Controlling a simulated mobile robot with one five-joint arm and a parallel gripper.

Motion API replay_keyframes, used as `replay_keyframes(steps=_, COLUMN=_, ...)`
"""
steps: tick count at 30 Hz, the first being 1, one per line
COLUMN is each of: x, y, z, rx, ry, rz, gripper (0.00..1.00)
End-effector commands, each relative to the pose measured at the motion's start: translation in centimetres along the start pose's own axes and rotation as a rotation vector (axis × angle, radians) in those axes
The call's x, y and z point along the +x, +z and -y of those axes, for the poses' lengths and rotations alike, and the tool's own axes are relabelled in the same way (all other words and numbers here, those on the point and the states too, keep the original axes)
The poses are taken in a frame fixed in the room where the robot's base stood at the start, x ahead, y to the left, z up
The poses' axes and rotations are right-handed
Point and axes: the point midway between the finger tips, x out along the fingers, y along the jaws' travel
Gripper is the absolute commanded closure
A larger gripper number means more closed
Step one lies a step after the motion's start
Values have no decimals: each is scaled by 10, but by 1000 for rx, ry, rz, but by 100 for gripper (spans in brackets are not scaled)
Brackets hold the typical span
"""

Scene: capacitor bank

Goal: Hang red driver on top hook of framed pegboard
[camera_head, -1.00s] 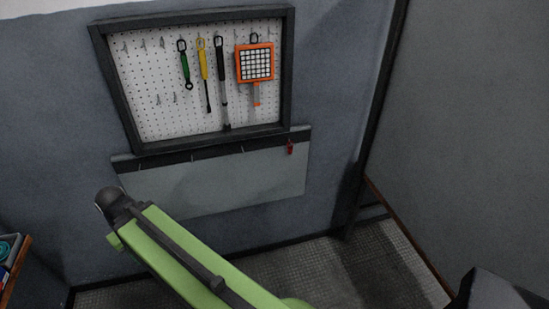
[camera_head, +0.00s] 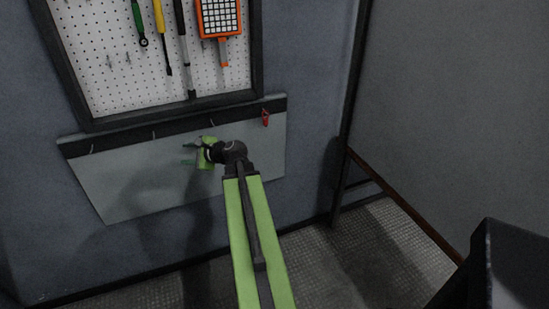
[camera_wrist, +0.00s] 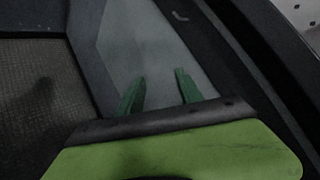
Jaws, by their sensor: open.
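A small red tool (camera_head: 265,117), which I take to be the red driver, hangs on the dark rail near its right end in the head view. The framed pegboard (camera_head: 112,88) is above; its top row of hooks is out of the picture. My gripper (camera_head: 185,153) is left of the red tool and slightly lower, in front of the pale panel. Its green fingers are apart with nothing between them. In the wrist view my gripper (camera_wrist: 161,78) also shows spread and empty against the panel; the red tool is not seen there.
The pegboard holds a green tool (camera_head: 139,22), a yellow driver (camera_head: 161,35), a black tool (camera_head: 183,45) and an orange-framed grid tool (camera_head: 220,18). The dark rail (camera_head: 190,116) has bare hooks left of the red tool. A grey side wall (camera_head: 440,120) stands on the right.

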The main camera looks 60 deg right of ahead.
Motion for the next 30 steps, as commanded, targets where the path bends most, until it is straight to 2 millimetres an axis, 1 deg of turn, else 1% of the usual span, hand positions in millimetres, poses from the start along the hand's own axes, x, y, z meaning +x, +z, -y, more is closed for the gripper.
replay_keyframes(steps=1, x=-14, y=-53, z=14, rx=148, ry=-115, rz=-18, gripper=57)
replay_keyframes(steps=2, x=-27, y=-75, z=27, rx=238, ry=-184, rz=-21, gripper=57)
replay_keyframes(steps=3, x=-45, y=-104, z=44, rx=351, ry=-272, rz=-20, gripper=57)
replay_keyframes(steps=5, x=-75, y=-144, z=64, rx=506, ry=-395, rz=-11, gripper=57)
replay_keyframes(steps=6, x=-95, y=-168, z=75, rx=595, ry=-470, rz=-2, gripper=57)
replay_keyframes(steps=9, x=-138, y=-214, z=93, rx=774, ry=-621, rz=30, gripper=57)
replay_keyframes(steps=12, x=-170, y=-243, z=103, rx=885, ry=-719, rz=58, gripper=57)
replay_keyframes(steps=15, x=-185, y=-255, z=108, rx=938, ry=-765, rz=75, gripper=57)
replay_keyframes(steps=19, x=-190, y=-257, z=110, rx=953, ry=-777, rz=81, gripper=57)
replay_keyframes(steps=25, x=-182, y=-258, z=115, rx=950, ry=-772, rz=80, gripper=57)
replay_keyframes(steps=30, x=-166, y=-263, z=128, rx=949, ry=-770, rz=80, gripper=57)
